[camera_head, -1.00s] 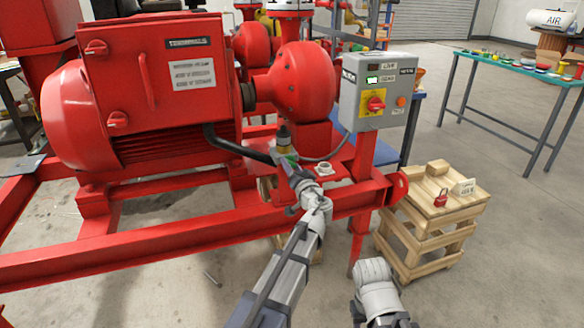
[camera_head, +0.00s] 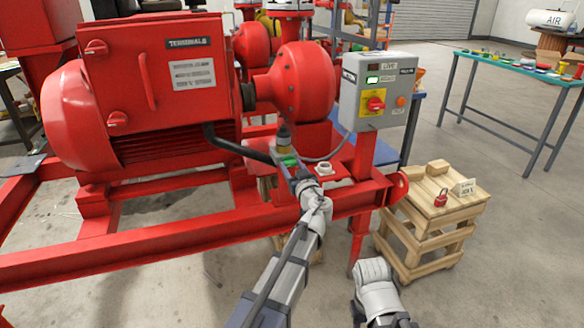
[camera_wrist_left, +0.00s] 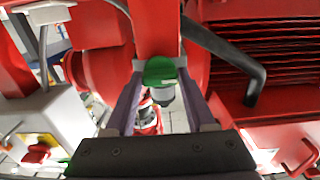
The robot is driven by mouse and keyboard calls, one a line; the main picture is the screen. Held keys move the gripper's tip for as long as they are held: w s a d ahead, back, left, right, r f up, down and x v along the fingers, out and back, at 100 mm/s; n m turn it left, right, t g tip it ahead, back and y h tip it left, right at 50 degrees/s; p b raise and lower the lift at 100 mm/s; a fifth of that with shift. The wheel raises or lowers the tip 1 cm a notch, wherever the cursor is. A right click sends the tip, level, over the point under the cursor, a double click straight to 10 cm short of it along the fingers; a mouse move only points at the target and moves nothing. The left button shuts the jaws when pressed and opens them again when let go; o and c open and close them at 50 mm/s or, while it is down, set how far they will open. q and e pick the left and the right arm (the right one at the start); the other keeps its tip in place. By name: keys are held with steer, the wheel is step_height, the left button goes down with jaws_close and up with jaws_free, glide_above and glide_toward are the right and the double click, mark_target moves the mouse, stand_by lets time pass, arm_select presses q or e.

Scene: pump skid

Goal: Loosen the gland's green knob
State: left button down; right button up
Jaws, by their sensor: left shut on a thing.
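The gland's green knob (camera_head: 289,160) sits low beneath the pump, at the end of a dark curved pipe. In the left wrist view the knob (camera_wrist_left: 160,71) lies between my two finger ends. My left gripper (camera_head: 286,163) is shut on it, with the arm coming up from below in the head view. Both fingers (camera_wrist_left: 160,84) touch its sides in the wrist view. A dark fitting rises above the knob in the head view.
The red skid rail (camera_head: 150,248) runs under my left wrist. The dark pipe (camera_head: 240,149) passes left of the knob. A grey control box (camera_head: 374,90) stands to the right. A wooden crate stand (camera_head: 425,235) holds a red padlock (camera_head: 440,198). Open floor lies right.

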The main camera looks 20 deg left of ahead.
stand_by(0.5)
arm_select(q)
steer(key=shift+c, duration=1.2)
jaws_free()
steer(key=v, duration=0.8)
